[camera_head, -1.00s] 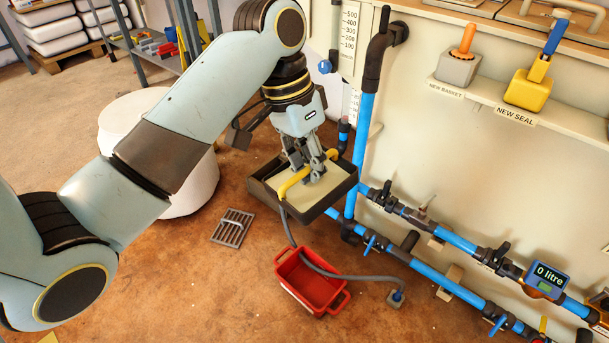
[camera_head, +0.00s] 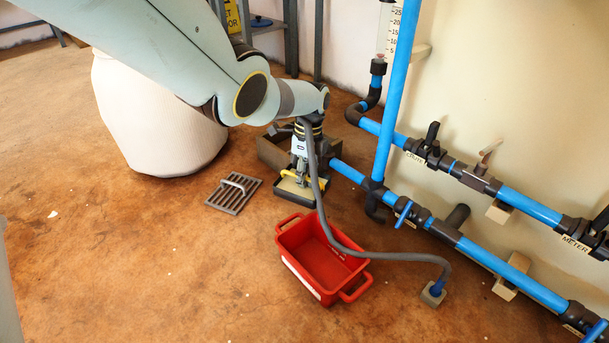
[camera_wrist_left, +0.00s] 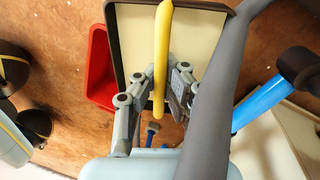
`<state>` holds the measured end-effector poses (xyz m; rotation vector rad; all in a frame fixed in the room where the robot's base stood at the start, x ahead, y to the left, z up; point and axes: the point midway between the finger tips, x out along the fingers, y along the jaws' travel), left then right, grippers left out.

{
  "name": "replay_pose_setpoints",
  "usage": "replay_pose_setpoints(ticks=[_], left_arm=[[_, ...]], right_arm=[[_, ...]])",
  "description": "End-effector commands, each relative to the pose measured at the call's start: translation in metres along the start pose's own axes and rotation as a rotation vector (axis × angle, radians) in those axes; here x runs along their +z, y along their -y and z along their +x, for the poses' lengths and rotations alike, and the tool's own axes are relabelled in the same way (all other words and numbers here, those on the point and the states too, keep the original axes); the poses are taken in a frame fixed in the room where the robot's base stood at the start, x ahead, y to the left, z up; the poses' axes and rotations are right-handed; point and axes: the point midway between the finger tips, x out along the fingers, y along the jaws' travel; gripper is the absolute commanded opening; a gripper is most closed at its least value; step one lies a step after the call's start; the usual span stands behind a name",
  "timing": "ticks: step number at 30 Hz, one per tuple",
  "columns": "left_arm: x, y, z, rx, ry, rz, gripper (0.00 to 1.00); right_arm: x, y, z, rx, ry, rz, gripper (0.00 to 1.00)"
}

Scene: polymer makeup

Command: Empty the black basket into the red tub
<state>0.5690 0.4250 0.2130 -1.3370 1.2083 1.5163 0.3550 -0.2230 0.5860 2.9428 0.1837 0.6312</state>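The black basket (camera_head: 282,196) is shallow, with a dark rim, a cream inside and a yellow handle (camera_head: 290,174). It is beside the far end of the red tub (camera_head: 318,268), which stands on the floor with its inside looking empty. My left gripper (camera_head: 299,178) is over the basket, its fingers on both sides of the handle and seemingly shut on it. The left wrist view shows the handle (camera_wrist_left: 162,50) between the fingers (camera_wrist_left: 154,92), the basket (camera_wrist_left: 112,40) below, and the tub (camera_wrist_left: 98,70) past its left edge. My right gripper is not in view.
A grey hose (camera_head: 350,250) runs past my left gripper and across the tub to a floor fitting (camera_head: 433,293). A brown box (camera_head: 272,150) stands behind the basket. A metal grate (camera_head: 233,193) lies left. Blue pipes (camera_head: 500,265) line the right wall.

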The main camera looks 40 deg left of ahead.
Motion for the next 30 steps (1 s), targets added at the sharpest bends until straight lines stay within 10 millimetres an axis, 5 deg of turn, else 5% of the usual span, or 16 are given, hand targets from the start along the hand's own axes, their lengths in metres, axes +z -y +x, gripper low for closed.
replay_pose_setpoints(ticks=[15,30], left_arm=[[-0.011,-0.005,0.045,-0.111,0.106,0.000,0.00],[-0.010,-0.005,0.041,-0.110,0.109,-0.003,0.00]], right_arm=[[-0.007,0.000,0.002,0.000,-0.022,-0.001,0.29],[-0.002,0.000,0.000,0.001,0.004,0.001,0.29]])
